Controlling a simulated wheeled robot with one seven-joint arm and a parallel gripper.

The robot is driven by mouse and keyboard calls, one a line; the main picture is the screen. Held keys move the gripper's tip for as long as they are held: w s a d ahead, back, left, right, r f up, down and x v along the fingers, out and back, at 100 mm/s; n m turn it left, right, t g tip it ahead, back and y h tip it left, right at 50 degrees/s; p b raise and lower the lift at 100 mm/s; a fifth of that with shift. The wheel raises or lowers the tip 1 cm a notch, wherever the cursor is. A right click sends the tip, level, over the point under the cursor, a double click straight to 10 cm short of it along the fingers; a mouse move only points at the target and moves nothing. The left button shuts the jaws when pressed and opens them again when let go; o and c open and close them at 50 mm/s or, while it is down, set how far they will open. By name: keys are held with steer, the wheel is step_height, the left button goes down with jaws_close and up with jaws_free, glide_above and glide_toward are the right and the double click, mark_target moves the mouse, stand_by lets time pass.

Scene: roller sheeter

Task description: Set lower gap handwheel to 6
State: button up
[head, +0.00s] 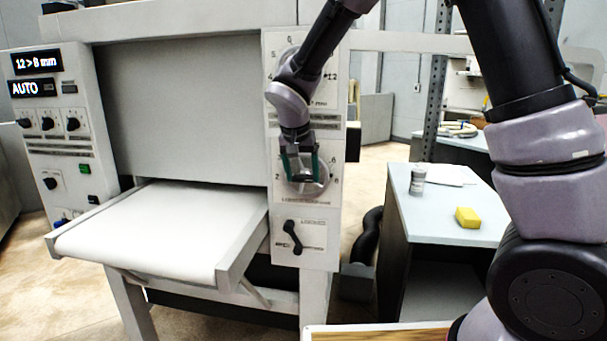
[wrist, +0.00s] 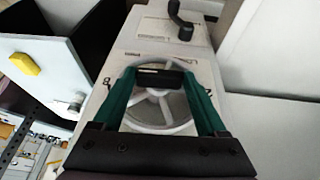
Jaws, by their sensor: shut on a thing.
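The lower gap handwheel (head: 313,186) is a light grey spoked wheel on the front panel of the sheeter, with printed numbers around it, including a 2 at its left and a 6 at its right. It also shows in the wrist view (wrist: 158,119). My gripper (head: 303,178) is in front of the wheel, its green fingers reaching to it. In the wrist view the fingers (wrist: 165,78) straddle a dark grip piece at the wheel and are shut on it. The wheel's pointer is hidden, so its exact setting cannot be told.
The upper dial (head: 287,60) is partly hidden by my arm. A black crank handle (head: 292,237) sits below the wheel. The white conveyor (head: 165,228) juts out at left. A display (head: 36,63) reads "12 > 8 mm". A side table (head: 440,215) holds a yellow block (head: 467,218).

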steer(key=h, duration=0.2)
steer(key=a+n+h, duration=0.1)
steer(key=h, duration=0.1)
steer(key=shift+w+f+g+h, duration=0.1)
steer(key=shift+f+g+h, duration=0.05)
steer(key=shift+g+h, duration=0.25)
stand_by(0.4)
steer(key=o, duration=1.3)
steer(key=v, duration=1)
steer(key=shift+a+r, duration=0.25)
steer(key=shift+a, duration=0.05)
steer(key=d+r+g+y, duration=0.2)
steer(key=d+r, duration=0.3)
steer(key=d, duration=0.6)
steer(key=s+d+r+m+t+y, duration=0.1)
steer(key=s+d+r+t+y, duration=0.1)
steer(key=s+d, duration=0.7)
steer(key=s+d+r+m+t+y, duration=0.2)
steer(key=s+d+r+t+y, duration=0.1)
steer(key=s+d, duration=0.5)
steer(key=d+y, duration=0.1)
steer(key=d, duration=0.2)
steer(key=shift+s+d+t, duration=0.3)
steer(key=shift+s, duration=0.1)
